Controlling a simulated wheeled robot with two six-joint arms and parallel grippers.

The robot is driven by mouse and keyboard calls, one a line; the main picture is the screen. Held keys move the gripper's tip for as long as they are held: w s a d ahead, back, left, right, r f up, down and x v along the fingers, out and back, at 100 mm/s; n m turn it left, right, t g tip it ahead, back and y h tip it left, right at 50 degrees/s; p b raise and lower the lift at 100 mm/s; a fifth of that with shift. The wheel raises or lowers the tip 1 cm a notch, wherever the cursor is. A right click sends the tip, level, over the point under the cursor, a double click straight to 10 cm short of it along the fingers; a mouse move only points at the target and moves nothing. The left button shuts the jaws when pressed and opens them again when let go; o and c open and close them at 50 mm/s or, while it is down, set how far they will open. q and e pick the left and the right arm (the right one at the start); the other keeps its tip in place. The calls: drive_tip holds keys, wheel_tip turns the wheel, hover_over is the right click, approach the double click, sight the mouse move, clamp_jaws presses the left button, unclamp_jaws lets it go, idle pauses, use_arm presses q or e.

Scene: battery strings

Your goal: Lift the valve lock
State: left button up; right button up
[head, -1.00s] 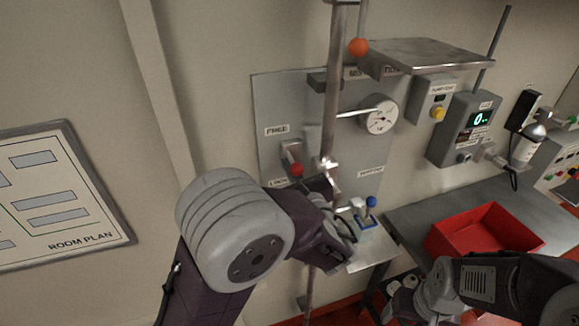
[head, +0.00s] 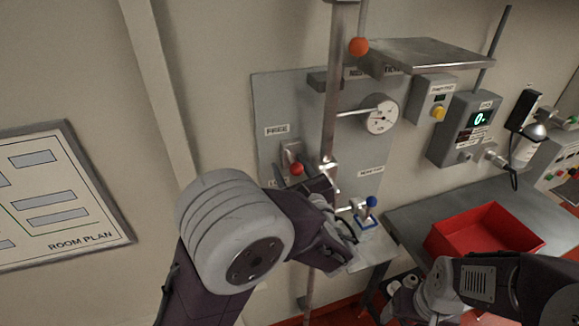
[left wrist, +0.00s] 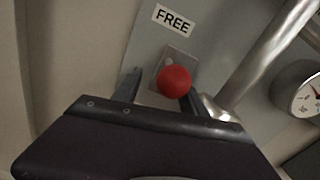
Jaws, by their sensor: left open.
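The valve lock is a small lever with a red ball knob (head: 297,169) on a metal plate, on the grey wall panel (head: 370,185). Its knob (left wrist: 174,80) also shows in the left wrist view, below the FREE label (left wrist: 174,20). My left gripper (head: 314,180) is open beside the knob in the head view. In the left wrist view the fingers of the left gripper (left wrist: 160,88) stand on either side of the knob, not closed on it. The lower label is partly hidden by the gripper. My right gripper (head: 400,302) is low at the right, its jaws unclear.
A vertical metal pipe (head: 335,100) runs close to the right of the lever. A gauge (head: 380,115), an orange ball knob (head: 358,47) and a metal shelf (head: 425,55) are above right. A red bin (head: 485,240) sits on the right-hand bench.

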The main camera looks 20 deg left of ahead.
use_arm(q)
drive_tip(key=b+v, duration=0.2)
drive_tip(key=v, duration=0.6)
drive_tip(key=shift+s+d, duration=0.2)
drive_tip(key=shift+s, duration=0.05)
drive_tip(key=s+a+f+n+g, duration=0.3)
drive_tip(key=a+f+n+g, duration=0.1)
drive_tip(key=a+f+g, duration=0.15)
drive_tip(key=s+a+f+n+g, duration=0.3)
drive_tip(key=a+f+g, duration=0.1)
drive_tip(key=a+f, duration=0.25)
drive_tip(key=s+a+f+n+g+h, duration=0.1)
drive_tip(key=s+f+n+g+h, duration=0.1)
drive_tip(key=s+f+n+g, duration=0.3)
drive_tip(key=s+d+f+n+h, duration=0.1)
drive_tip(key=d+f+n+h, duration=0.4)
drive_tip(key=n, duration=1)
drive_tip(key=f+h, duration=0.2)
drive_tip(key=h, duration=0.1)
drive_tip(key=shift+s+t, duration=0.15)
drive_tip(key=shift+t, duration=0.2)
